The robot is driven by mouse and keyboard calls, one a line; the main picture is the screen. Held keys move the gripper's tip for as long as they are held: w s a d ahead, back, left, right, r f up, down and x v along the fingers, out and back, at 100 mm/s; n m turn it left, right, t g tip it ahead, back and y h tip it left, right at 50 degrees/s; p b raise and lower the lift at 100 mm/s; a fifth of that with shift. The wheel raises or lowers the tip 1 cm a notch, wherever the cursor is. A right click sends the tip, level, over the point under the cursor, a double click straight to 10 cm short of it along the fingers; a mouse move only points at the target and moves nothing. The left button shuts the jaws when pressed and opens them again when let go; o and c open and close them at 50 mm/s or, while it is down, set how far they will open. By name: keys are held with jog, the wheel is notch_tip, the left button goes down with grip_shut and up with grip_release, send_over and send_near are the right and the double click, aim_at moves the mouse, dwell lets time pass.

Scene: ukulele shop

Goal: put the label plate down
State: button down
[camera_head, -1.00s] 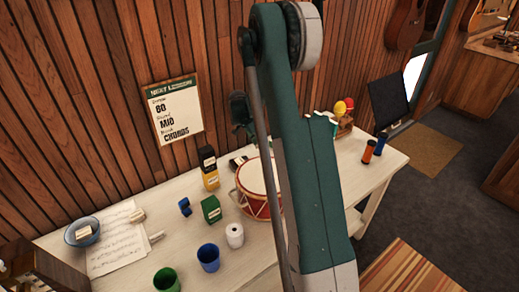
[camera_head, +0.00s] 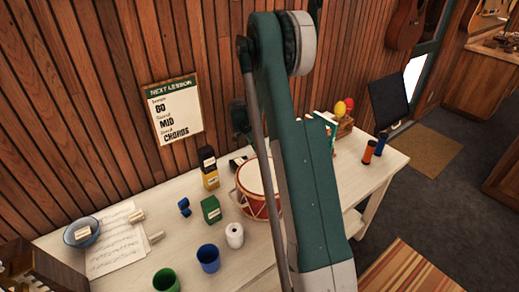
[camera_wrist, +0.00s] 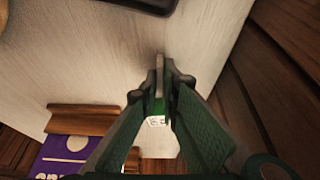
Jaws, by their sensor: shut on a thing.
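My gripper (camera_wrist: 165,80) is shut on a thin, pale plate (camera_wrist: 160,68), which I take to be the label plate. It is seen nearly edge-on between the fingertips, so its face and any lettering cannot be read. The whitish tabletop (camera_wrist: 100,60) lies beyond the fingertips; I cannot tell whether the plate touches it. A green patch with a small white label shows between the fingers. In the head view, part of my dark gripper (camera_head: 240,116) shows left of my arm, near the wall above the table's back; the plate cannot be made out there.
A red drum (camera_head: 258,198), a black-and-yellow box stack (camera_head: 209,170) and a green box (camera_head: 211,209) stand nearby. Cups (camera_head: 208,257), a white roll (camera_head: 234,235) and sheet music (camera_head: 115,243) are at front left. A wooden block (camera_wrist: 85,119) shows in the wrist view.

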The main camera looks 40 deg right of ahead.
jog(key=shift+f, duration=0.15)
jog(key=c, duration=2.6)
grip_release()
jog(key=shift+p+v, duration=0.75)
jog(key=shift+v, duration=5.4)
